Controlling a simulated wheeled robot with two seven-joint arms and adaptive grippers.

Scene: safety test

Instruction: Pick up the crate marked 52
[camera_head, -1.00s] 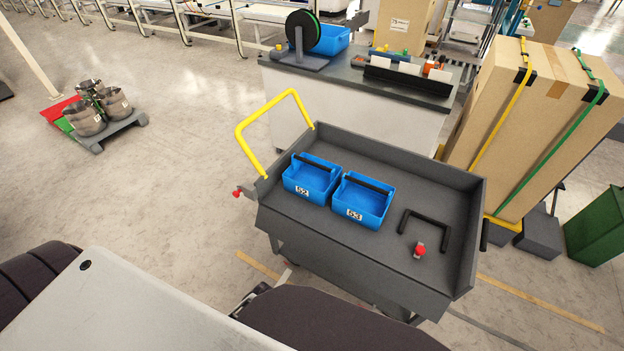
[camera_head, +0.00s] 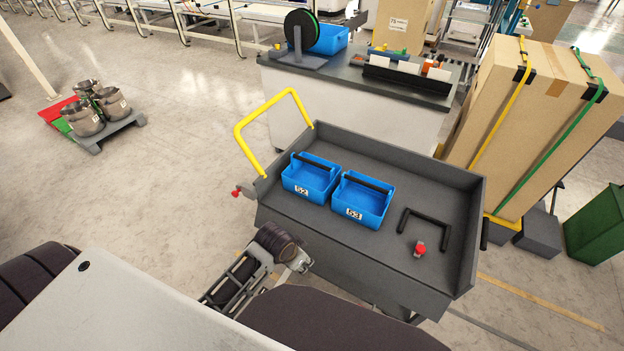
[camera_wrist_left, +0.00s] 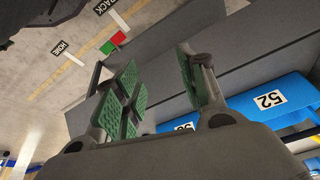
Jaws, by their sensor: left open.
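The blue crate marked 52 (camera_head: 309,179) stands upright on the grey cart (camera_head: 288,206), with a dark bar handle across its top. In the left wrist view its blue wall and label (camera_wrist_left: 245,105) show at the right. My left gripper (camera_head: 299,263) is at the cart's near side, in front of and below crate 52 in the picture, apart from it. In the left wrist view its two green-padded fingers (camera_wrist_left: 157,60) are spread with nothing between them. My right gripper is in neither view.
A second blue crate marked 53 (camera_head: 362,204) stands close to the right of crate 52. A black bar handle (camera_head: 425,214) and a red knob (camera_head: 420,248) are on the cart's right part. A yellow push handle (camera_head: 263,117) rises at the cart's left end.

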